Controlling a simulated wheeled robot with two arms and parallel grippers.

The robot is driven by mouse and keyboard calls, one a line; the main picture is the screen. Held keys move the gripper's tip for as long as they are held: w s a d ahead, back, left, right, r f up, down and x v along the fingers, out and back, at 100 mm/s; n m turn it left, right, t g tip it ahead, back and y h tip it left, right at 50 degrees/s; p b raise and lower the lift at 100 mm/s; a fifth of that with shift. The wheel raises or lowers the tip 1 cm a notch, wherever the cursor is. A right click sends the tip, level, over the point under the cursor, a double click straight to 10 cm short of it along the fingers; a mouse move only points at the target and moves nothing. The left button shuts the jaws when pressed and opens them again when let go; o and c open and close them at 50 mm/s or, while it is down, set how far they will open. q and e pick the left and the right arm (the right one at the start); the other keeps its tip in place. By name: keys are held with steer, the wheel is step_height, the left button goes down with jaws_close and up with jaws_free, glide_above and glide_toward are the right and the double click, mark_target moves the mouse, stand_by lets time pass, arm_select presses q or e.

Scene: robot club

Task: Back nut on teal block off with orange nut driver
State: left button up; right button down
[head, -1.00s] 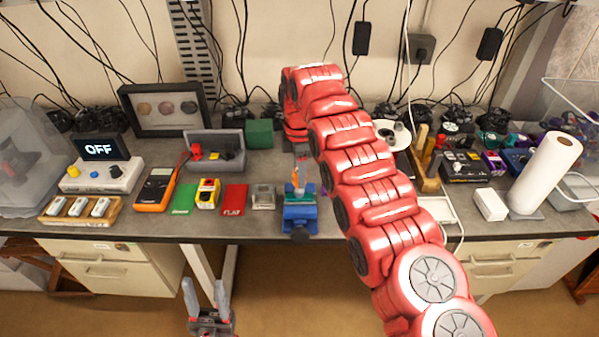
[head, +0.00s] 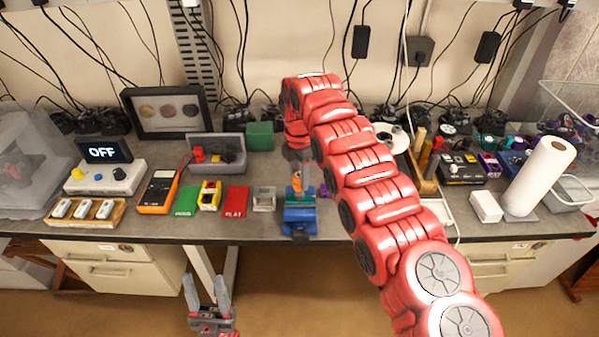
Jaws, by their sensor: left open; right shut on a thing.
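The blue vise (head: 299,222) stands at the front edge of the bench, with a teal block (head: 299,199) in its top. The orange nut driver (head: 296,181) is upright just above the block, held in my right gripper (head: 297,168), which points down from the red arm. The driver's lower end and the nut are too small and covered to make out. I cannot tell if the driver touches the nut. My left gripper (head: 208,293) is open and empty, low in front of the bench, its fingers pointing up.
Left of the vise are a small grey open box (head: 264,198), a red mat (head: 236,201), a green mat (head: 187,201) and an orange multimeter (head: 158,190). A paper towel roll (head: 541,176) stands at the right. My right arm covers the bench middle.

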steer(key=n, duration=0.2)
steer(key=shift+r+n+p, duration=0.1)
steer(key=shift+n+p, duration=0.2)
steer(key=shift+p, duration=0.05)
steer(key=n, duration=0.5)
steer(key=shift+c, duration=2)
jaws_free()
